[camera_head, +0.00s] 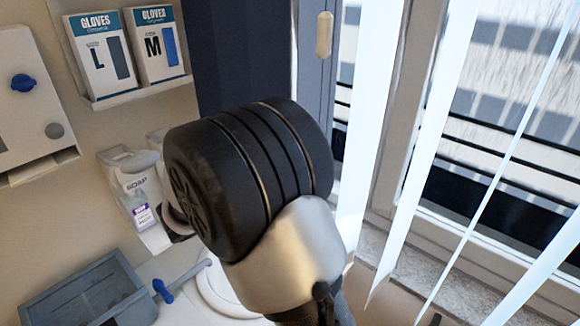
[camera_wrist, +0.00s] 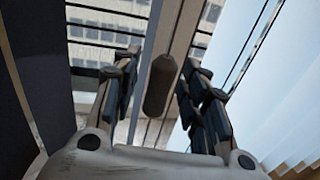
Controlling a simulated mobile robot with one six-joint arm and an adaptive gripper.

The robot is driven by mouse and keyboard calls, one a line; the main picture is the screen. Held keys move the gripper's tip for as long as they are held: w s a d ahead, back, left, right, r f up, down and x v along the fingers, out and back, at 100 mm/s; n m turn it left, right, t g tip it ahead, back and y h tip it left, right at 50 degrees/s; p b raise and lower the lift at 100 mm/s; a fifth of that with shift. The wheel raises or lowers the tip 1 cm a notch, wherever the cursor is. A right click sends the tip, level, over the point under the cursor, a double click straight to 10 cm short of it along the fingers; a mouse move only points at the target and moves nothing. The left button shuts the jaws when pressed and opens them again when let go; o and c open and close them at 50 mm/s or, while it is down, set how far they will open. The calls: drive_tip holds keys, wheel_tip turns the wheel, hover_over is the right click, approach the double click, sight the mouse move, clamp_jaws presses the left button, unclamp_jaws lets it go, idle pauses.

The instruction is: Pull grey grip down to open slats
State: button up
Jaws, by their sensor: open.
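The grip (camera_wrist: 160,85), a rounded capsule looking grey-brown in the shade, hangs between my two fingers in the wrist view. My gripper (camera_wrist: 158,88) is open, with one finger on each side of the grip and a small gap on both sides. How deep the grip sits between the fingers is hard to tell. In the head view a pale capsule (camera_head: 324,35), seemingly the same grip, hangs before the window frame. My gripper is hidden there behind my arm. White vertical slats (camera_head: 383,150) hang spread apart at the window; pale slats (camera_wrist: 262,90) fill the right of the wrist view.
Glove boxes (camera_head: 128,50) sit on a wall shelf at upper left, above a soap dispenser (camera_head: 135,190). A blue-grey tray (camera_head: 85,297) and a sink (camera_head: 222,290) lie below. A dark panel (camera_head: 235,50) stands left of the window.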

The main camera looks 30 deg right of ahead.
drive_tip(key=s+a, duration=0.2)
drive_tip(key=a, duration=0.9)
drive_tip(key=shift+s+a, duration=0.15)
drive_tip(key=shift+a, duration=0.25)
drive_tip(key=s+d+f+m+g+y+b, duration=0.2)
drive_tip(key=s+d+f+m+y+b, duration=0.15)
drive_tip(key=s, duration=0.35)
drive_tip(key=s+d+f+m+g+y+b, duration=0.2)
drive_tip(key=s+d+f+m+y, duration=0.25)
drive_tip(key=s, duration=0.35)
drive_tip(key=s+a+f+m+t+y+b, duration=0.5)
drive_tip(key=s+a+f+m+y, duration=0.2)
drive_tip(key=m, duration=0.5)
drive_tip(key=s+a+y, duration=0.1)
drive_tip(key=a+y, duration=0.1)
drive_tip(key=a, duration=0.1)
drive_tip(key=shift+s+a+f+y, duration=0.2)
drive_tip(key=shift+f+y, duration=0.1)
drive_tip(key=shift+f, duration=0.1)
